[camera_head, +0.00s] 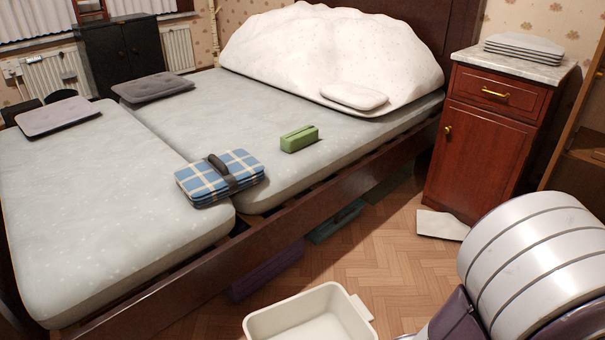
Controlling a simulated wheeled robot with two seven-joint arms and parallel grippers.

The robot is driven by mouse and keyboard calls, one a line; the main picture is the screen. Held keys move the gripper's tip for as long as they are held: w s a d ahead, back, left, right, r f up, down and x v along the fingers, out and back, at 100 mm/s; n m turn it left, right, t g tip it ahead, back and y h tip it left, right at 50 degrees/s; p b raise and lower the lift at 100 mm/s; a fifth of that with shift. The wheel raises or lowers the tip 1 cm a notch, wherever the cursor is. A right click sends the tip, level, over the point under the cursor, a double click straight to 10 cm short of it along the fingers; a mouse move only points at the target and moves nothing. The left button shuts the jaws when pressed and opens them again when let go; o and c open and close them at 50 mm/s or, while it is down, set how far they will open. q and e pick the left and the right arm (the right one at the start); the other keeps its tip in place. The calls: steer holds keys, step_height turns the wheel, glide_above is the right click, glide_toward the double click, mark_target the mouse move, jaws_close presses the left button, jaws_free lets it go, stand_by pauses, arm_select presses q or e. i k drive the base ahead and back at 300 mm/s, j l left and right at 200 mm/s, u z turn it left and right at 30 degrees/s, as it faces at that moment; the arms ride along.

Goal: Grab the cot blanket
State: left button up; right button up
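Several folded cloth-like pieces show, and I cannot tell for certain which is the cot blanket. A blue and white plaid folded blanket (203,185) with a dark strap or handle lies on the near edge of the bed, across the gap between the two mattresses. A small white folded piece (354,96) lies in front of the large white heaped duvet (325,52). A dark grey folded piece (153,87) and a lighter grey one (58,116) lie toward the far left. Neither of my grippers is in view; only part of my arm shows at lower right.
A green box-like object (299,139) lies mid-bed. A red-brown nightstand (486,145) bears a grey folded stack (525,46). A cream bin (262,325) stands on the floor below the bed rail (200,278). A flat whitish piece (441,225) lies by the nightstand.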

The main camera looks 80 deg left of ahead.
mark_target(213, 179)
steer(key=i+j+u, duration=0.1)
steer(key=i+u, duration=0.35)
steer(key=i+l+u, duration=0.15)
steer(key=i+u, duration=0.3)
steer(key=i+l+u, duration=0.3)
steer(key=i+u, duration=0.2)
steer(key=i+j+u, duration=0.25)
steer(key=u, duration=0.25)
steer(key=i+u, duration=0.95)
steer(key=i+l+u, duration=0.25)
steer(key=u, duration=0.25)
steer(key=i, duration=0.05)
